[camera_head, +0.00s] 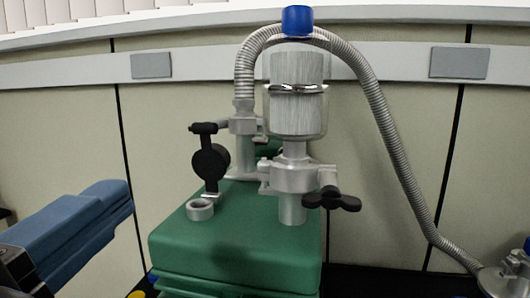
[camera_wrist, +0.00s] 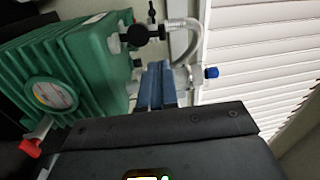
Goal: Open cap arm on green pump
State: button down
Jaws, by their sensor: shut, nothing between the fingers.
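The green pump (camera_head: 240,240) stands in the middle of the head view and at the left of the wrist view (camera_wrist: 95,60). On its top left, a black arm-like part with a round disc (camera_head: 210,162) stands upright behind a short grey ring (camera_head: 200,209). A black wing handle (camera_head: 332,200) sticks out from the clamp on the right metal fitting. I cannot tell for certain which part is the cap arm. My gripper (camera_head: 128,192) has blue fingers, is shut and empty, and is left of the pump, apart from it. Its fingers also show in the wrist view (camera_wrist: 157,72).
A metal cylinder (camera_head: 297,95) with a blue top piece (camera_head: 298,20) rises above the pump. A ribbed hose (camera_head: 385,115) loops over and runs down right to a metal fitting (camera_head: 505,280). A panelled wall stands close behind. The space left of the pump is mostly clear.

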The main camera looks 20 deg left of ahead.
jog(key=p, duration=0.4)
send_near(203, 130)
jog(key=shift+m, duration=0.3)
jog(key=x, duration=0.5)
jog(key=shift+w+a, duration=0.1)
jog(key=shift+w, duration=0.15)
jog(key=shift+w+a, duration=0.15)
jog(key=shift+w, duration=0.5)
